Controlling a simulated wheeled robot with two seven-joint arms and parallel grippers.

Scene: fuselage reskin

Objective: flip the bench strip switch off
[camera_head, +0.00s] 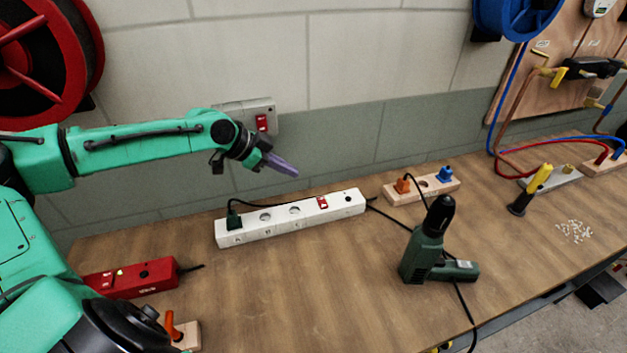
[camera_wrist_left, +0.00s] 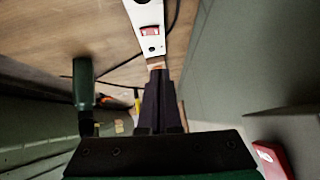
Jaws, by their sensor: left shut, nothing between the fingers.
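The white bench strip (camera_head: 261,229) lies on the wooden bench near the wall, with a red rocker switch (camera_head: 322,202) towards its right end. A green plug sits in its left end. In the left wrist view the strip (camera_wrist_left: 146,16) and its red switch (camera_wrist_left: 150,31) show at the top, beyond my fingertips. My left gripper (camera_head: 296,173) is shut and empty, in the air above and behind the strip, left of the switch. It also shows in the left wrist view (camera_wrist_left: 158,75). Whether the switch is on or off cannot be told. My right gripper is not in view.
A green drill (camera_head: 425,245) stands in front of the strip's right end, its cable trailing. A wooden socket block (camera_head: 421,188) lies right of the strip. A red strip (camera_head: 130,278) is at the left. A wall switch (camera_head: 262,122) is behind my left wrist.

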